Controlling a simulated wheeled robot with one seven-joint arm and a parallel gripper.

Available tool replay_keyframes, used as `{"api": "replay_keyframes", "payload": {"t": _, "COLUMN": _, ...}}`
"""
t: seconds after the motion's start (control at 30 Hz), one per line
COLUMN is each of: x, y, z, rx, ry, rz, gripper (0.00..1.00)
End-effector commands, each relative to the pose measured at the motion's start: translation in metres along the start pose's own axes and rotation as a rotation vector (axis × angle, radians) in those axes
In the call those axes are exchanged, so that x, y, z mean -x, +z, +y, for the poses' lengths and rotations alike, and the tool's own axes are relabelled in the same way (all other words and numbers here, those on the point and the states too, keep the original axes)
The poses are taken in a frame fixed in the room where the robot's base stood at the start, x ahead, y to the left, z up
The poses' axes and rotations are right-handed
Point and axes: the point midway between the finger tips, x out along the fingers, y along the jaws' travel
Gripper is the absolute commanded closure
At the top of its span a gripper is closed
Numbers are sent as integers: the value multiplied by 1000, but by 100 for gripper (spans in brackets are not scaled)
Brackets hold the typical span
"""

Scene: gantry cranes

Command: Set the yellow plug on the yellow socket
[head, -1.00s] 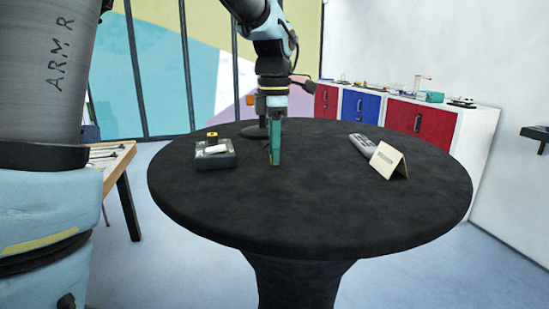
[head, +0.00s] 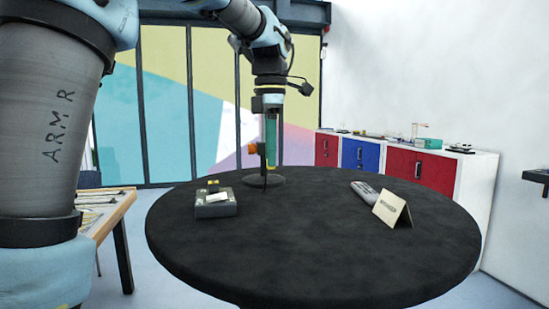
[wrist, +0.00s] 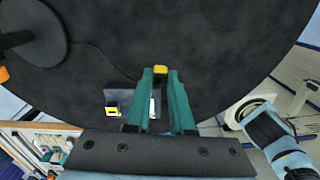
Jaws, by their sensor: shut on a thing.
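My gripper (head: 269,165) is raised above the black round table, its teal fingers pointing down. In the wrist view, the gripper (wrist: 161,72) is shut on the yellow plug (wrist: 160,69), which shows as a small yellow block at the fingertips. I cannot make the plug out clearly in the head view. The yellow socket (head: 213,186) is a small yellow piece with a dark middle, at the far side of a dark grey box; it also shows in the wrist view (wrist: 112,111), left of the fingers. The gripper is to the right of the socket and apart from it.
The grey box (head: 215,209) has a white top piece (head: 217,198). A round black stand base (head: 264,181) is at the table's far side, with a cable. A remote (head: 364,189) and a folded card (head: 392,208) lie right. The table's front (head: 300,260) is clear.

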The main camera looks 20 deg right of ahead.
Motion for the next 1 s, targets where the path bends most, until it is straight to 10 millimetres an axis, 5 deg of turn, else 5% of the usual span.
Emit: {"api": "replay_keyframes", "payload": {"t": 1.0, "x": 3, "y": -32, "z": 23, "rx": 2, "ry": -1, "rz": 0, "gripper": 100}}
